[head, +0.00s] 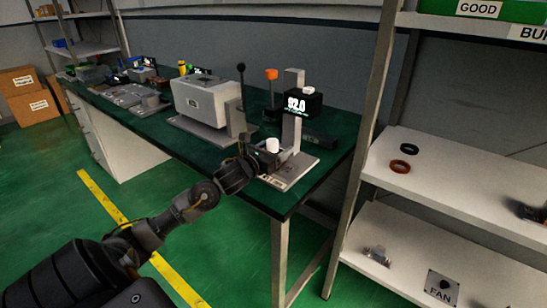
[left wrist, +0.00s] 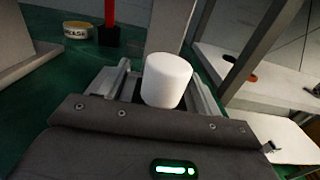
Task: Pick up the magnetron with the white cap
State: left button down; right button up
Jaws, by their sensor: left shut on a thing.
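The white cap of the magnetron (head: 272,145) shows at the near right end of the green table, above a grey metal fixture with a flat base (head: 292,173). In the left wrist view the white cap (left wrist: 167,78) stands up between the two fingers. My left gripper (head: 266,154) reaches in from the left and is shut on the magnetron. The magnetron's body below the cap is mostly hidden by the gripper. I cannot tell whether it still touches the fixture. My right gripper is not in view.
A black box with a lit display (head: 299,103) stands behind the fixture. A white and grey machine with a lever (head: 208,100) stands to the left. A shelf rack with a red ring (head: 400,166) stands at right. A grease tin (left wrist: 76,30) shows in the left wrist view.

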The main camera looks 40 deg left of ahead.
aim_at(276, 139)
pick_arm(q)
jog(key=shift+r, duration=0.3)
jog(key=shift+r, duration=1.25)
jog(key=s+b, duration=0.1)
jog(key=s, duration=0.3)
jog(key=s+b, duration=0.1)
jog(key=s, duration=0.4)
jog(key=shift+s+d+r, duration=0.15)
jog(key=shift+s, duration=0.1)
jog(key=s, duration=0.8)
jog(key=shift+s+r, duration=0.15)
jog(key=shift+s, duration=0.15)
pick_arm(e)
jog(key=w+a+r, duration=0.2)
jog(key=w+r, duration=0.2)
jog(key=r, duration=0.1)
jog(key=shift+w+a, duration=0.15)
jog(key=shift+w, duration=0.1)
pick_arm(q)
jog(key=shift+d, duration=0.1)
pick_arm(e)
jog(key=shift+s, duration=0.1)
